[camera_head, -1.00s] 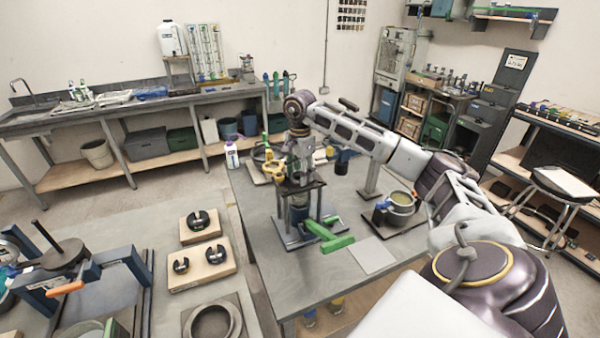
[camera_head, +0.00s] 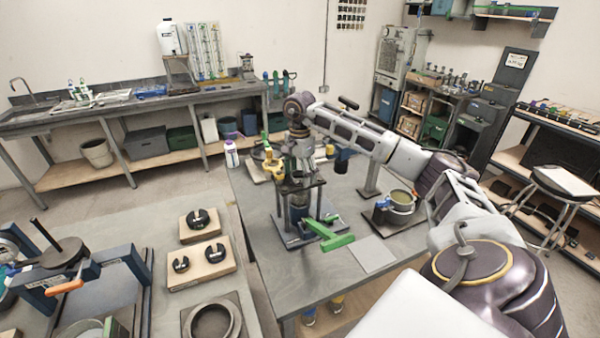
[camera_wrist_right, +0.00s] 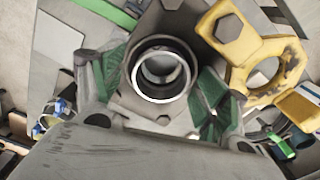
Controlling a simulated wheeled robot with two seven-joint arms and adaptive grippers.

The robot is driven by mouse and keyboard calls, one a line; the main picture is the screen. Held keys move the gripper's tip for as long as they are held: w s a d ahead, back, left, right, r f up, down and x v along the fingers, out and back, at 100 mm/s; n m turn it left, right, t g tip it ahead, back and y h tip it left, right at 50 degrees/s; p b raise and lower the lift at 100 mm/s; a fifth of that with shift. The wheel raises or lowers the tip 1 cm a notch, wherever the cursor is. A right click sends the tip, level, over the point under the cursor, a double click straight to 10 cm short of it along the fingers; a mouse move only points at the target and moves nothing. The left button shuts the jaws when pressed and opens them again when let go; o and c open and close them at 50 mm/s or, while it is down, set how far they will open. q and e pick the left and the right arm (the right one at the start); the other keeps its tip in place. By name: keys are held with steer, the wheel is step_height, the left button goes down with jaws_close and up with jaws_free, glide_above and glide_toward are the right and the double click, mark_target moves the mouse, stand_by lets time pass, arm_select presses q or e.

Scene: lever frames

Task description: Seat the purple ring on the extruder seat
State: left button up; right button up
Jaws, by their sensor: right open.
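The extruder (camera_head: 298,212) stands on the near table, a frame with a dark top plate above a blue cylinder. My right gripper (camera_head: 302,172) points down just over its top plate and hides much of it. In the right wrist view, the open green-padded fingers (camera_wrist_right: 160,92) stand apart on either side of a round dark collar (camera_wrist_right: 140,76) with a bright metal rim around an opening. No clearly purple ring shows, and I cannot tell whether this collar is the ring or the seat. My left gripper is out of view.
A green lever (camera_head: 332,242) sticks out in front of the extruder. A pot (camera_head: 401,203) stands to its right, and a white bottle (camera_head: 231,154) at the table's far left. In the right wrist view, a yellow part (camera_wrist_right: 238,62) lies close beside the fingers.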

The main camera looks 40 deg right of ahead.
steer(key=shift+r, duration=0.2)
step_height(320, 180, up, 12)
steer(key=shift+f, duration=0.2)
stand_by(1.0)
stand_by(1.3)
